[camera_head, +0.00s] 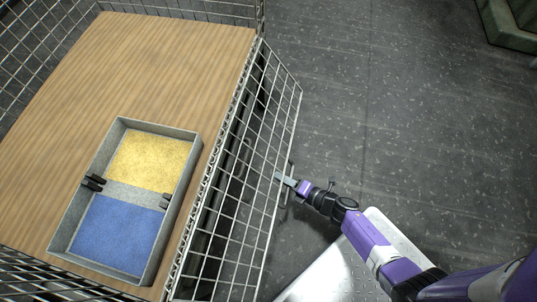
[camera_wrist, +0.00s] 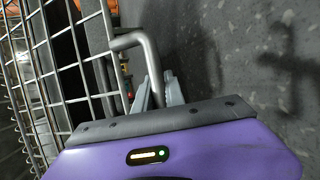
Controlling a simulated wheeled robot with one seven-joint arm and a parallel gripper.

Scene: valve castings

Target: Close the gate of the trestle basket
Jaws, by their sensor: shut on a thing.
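The trestle basket has wire mesh walls (camera_head: 40,45) around a wooden board (camera_head: 150,60). Its gate (camera_head: 262,130) is a wire mesh panel along the right side, angled outward from the board's edge, so it stands open. The gate's mesh also shows at the left of the wrist view (camera_wrist: 55,60). My gripper (camera_head: 283,179) is at the gate's outer edge, shut on the gate's handle. In the wrist view, the handle is a bent grey bar (camera_wrist: 137,42) running down between my gripper's fingers (camera_wrist: 158,95). The handle's lower end is hidden there.
A grey tray (camera_head: 190,133) with a yellow and a blue compartment lies on the board, inside the basket. Dark floor (camera_head: 400,110) right of the gate is clear. A greenish block (camera_head: 505,25) stands at the far top right.

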